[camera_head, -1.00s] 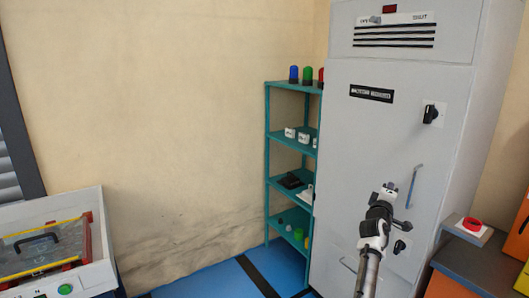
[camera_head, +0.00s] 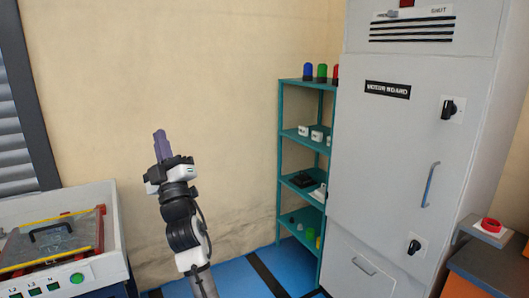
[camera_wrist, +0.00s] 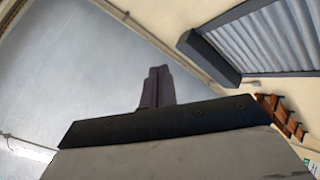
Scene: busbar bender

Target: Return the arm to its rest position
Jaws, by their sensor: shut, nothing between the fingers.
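My gripper (camera_head: 161,145) is in the head view, left of centre, pointing up in front of the bare beige wall. Its dark fingers are together with nothing between them. In the wrist view the shut fingers (camera_wrist: 157,88) point toward the pale ceiling (camera_wrist: 70,65). My arm rises from the bottom edge of the head view and is clear of the cabinet and the bender.
The grey motor board cabinet (camera_head: 385,165) stands at the right, beside a teal shelf (camera_head: 282,160) with coloured lamps and small parts. A bender machine (camera_head: 105,265) is at lower left. A red button (camera_head: 491,225) is at lower right. Blue floor (camera_head: 235,278) shows between.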

